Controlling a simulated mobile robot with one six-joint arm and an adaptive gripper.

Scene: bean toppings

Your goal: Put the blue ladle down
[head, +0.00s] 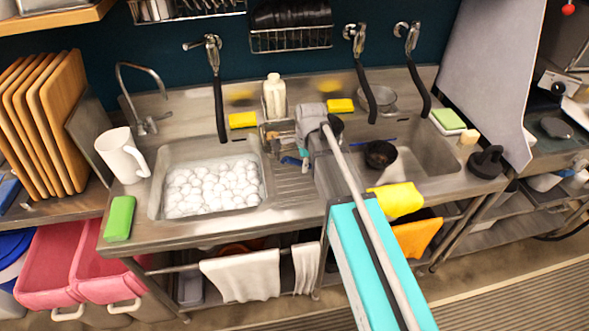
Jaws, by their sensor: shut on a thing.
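My gripper (303,150) points down over the ribbed steel drainer between the two sinks. It is shut on the blue ladle (304,154), of which only a small blue part shows at the fingertips. The ladle's bowl and the rest of its handle are hard to make out, and I cannot tell whether it touches the drainer. My arm hides part of the counter to the right.
The left sink (157,190) is full of white foam. A dark bowl (381,154) sits at the right sink. A soap bottle (274,97) and yellow sponges (242,120) stand behind. A white mug (122,154) and green sponge (119,218) are at left. Hoses (365,85) hang above.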

